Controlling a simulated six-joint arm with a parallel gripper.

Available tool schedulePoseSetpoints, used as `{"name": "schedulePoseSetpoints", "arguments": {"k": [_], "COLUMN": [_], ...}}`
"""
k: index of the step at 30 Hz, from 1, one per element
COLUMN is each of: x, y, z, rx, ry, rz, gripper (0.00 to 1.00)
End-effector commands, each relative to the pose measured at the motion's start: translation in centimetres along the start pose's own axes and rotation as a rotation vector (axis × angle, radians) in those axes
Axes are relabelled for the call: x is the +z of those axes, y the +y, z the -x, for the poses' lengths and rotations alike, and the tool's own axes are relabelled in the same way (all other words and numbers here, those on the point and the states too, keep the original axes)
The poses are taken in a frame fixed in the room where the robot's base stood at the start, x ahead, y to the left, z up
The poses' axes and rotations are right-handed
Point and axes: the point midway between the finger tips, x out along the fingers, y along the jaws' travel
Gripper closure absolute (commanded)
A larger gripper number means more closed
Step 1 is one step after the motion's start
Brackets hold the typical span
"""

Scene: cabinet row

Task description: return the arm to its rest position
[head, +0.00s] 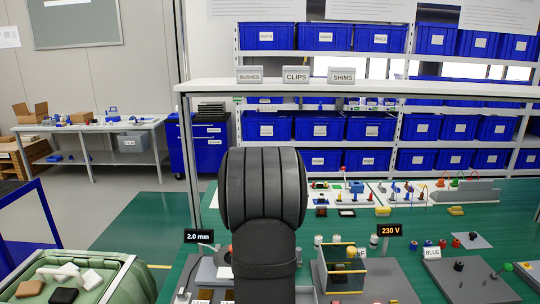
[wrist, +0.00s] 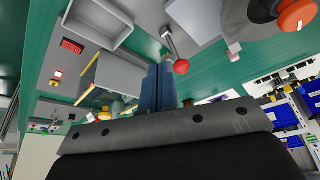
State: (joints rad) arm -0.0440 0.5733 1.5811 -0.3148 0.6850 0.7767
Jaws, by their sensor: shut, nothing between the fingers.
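My arm (head: 262,190) rises dark in the middle of the head view, over the green bench. My gripper is hidden behind it there. In the wrist view my gripper (wrist: 158,88) shows as two narrow blue-grey fingers pressed together, with nothing between them. The fingers appear apart from the things around them. The wrist view is strongly tilted. In it a lever with a red knob (wrist: 181,66) shows close to the fingertips, and a yellow-edged box (wrist: 98,76) lies to their left; I cannot tell the exact gaps.
The yellow-edged bin (head: 343,268) stands right of my arm, near the "230 V" sign (head: 390,229). A green crate (head: 115,290) with blocks is at lower left. A shelf (head: 400,89) with small labelled boxes crosses behind. The wrist view shows a grey tray (wrist: 122,20) and a red button (wrist: 295,15).

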Motion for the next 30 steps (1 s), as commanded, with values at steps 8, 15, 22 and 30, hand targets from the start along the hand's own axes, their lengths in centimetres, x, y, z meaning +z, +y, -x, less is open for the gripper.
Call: {"name": "schedulePoseSetpoints", "arguments": {"k": [8, 15, 22, 30], "x": [3.2, 5.8, 7.0, 7.3], "y": [-3.4, -6.8, -8.6, -9.0], "z": [1.6, 1.8, 1.7, 1.7], "rx": [-0.083, -0.124, -0.138, -0.141], "ry": [0.010, 0.013, 0.013, 0.013], "rz": [0.208, 0.311, 0.347, 0.353], "gripper": [1.00, 1.00, 1.00, 1.00]}}
